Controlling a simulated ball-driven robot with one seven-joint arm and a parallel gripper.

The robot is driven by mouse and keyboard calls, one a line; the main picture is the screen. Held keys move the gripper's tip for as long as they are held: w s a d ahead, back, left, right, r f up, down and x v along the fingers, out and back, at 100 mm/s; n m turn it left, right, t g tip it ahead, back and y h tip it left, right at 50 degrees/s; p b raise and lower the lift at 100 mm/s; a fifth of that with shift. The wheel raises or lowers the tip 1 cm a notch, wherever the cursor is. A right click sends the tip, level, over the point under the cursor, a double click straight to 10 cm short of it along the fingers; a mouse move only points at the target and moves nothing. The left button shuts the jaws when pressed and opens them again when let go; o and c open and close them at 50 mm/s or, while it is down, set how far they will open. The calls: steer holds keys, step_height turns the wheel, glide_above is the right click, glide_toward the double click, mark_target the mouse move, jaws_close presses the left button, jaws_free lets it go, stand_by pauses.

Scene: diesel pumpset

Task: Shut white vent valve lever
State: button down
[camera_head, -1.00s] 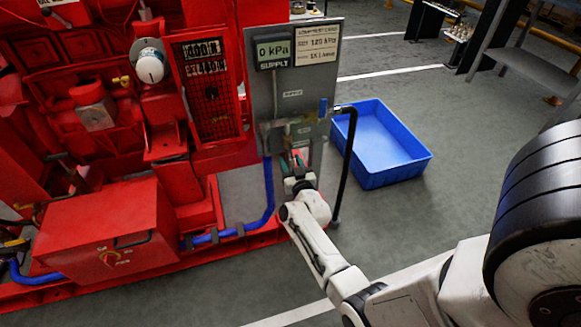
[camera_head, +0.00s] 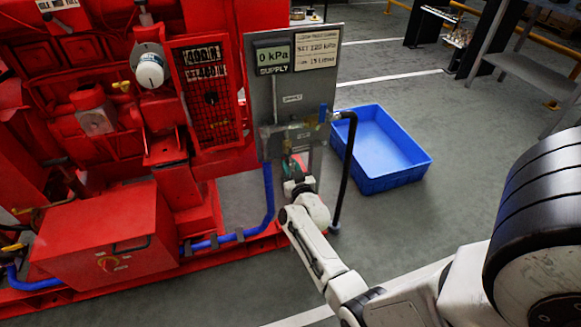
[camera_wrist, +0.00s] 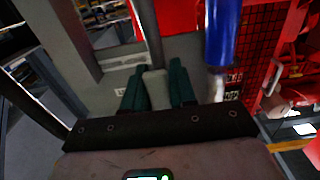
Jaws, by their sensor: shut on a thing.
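The white vent valve lever (camera_wrist: 156,90) shows in the wrist view as a pale, rounded handle between the two dark green fingers of my gripper (camera_wrist: 157,78). The fingers are closed against it on both sides. In the head view my gripper (camera_head: 294,168) is at the lower part of the grey panel (camera_head: 290,95), just under its pipework. The lever itself is hidden there by the gripper and wrist. The panel's supply gauge (camera_head: 272,56) reads 0 kPa.
The red pumpset (camera_head: 110,220) fills the left. A blue tub (camera_head: 375,185) sits on the floor at right.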

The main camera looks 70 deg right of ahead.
steer(key=m, duration=0.1)
steer(key=w+a+m+p, duration=0.1)
steer(key=m, duration=0.1)
steer(key=w+m, duration=0.1)
steer(key=shift+a+r+m+p, duration=0.25)
steer(key=shift+a+m+p, duration=0.05)
steer(key=shift+a+m, duration=0.1)
steer(key=c, duration=1)
jaws_free()
steer(key=shift+w+r, duration=0.1)
